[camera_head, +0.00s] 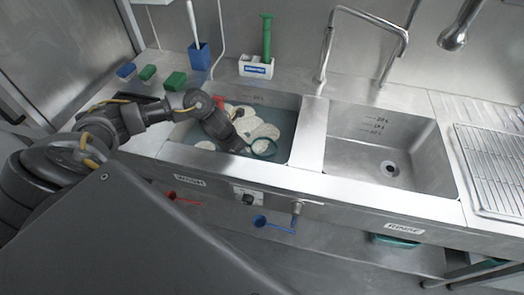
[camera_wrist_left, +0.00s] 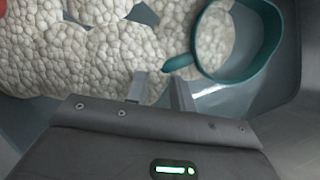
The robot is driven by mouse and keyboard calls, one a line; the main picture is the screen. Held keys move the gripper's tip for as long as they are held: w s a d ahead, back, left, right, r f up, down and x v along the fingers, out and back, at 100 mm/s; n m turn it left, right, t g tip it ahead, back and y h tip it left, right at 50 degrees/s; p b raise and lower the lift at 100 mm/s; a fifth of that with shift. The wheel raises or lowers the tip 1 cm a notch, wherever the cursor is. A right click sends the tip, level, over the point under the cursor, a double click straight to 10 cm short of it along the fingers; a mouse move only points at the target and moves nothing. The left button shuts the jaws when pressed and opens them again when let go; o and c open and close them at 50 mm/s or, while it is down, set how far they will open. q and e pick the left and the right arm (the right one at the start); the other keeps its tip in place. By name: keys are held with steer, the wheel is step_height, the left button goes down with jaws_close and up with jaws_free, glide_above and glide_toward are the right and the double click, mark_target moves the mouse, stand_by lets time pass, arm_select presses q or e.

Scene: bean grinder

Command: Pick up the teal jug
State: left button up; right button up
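The teal jug (camera_head: 270,151) lies in the left sink basin among whitish foam. In the left wrist view the jug (camera_wrist_left: 281,45) shows as a teal rim at upper right, with a short handle or spout (camera_wrist_left: 178,63) pointing left. My left gripper (camera_head: 243,148) reaches down into this basin, just left of the jug. In the wrist view the fingers of my left gripper (camera_wrist_left: 161,88) are apart with nothing seen between them. The jug's projecting part lies just ahead of the fingertips; I cannot tell whether they touch. My right gripper is not in view.
The left basin (camera_head: 297,140) has steel walls close around the gripper. The right basin (camera_head: 350,150) is empty under a tall faucet (camera_head: 329,45). A red item (camera_head: 219,103) lies in the left basin. Brushes and sponges stand behind; a rack (camera_head: 495,165) is at right.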

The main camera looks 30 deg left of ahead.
arm_select(q)
steer(key=x, duration=0.4)
steer(key=shift+w+a+f, duration=0.1)
steer(key=shift+f, duration=0.15)
jaws_close()
steer(key=shift+r, duration=0.1)
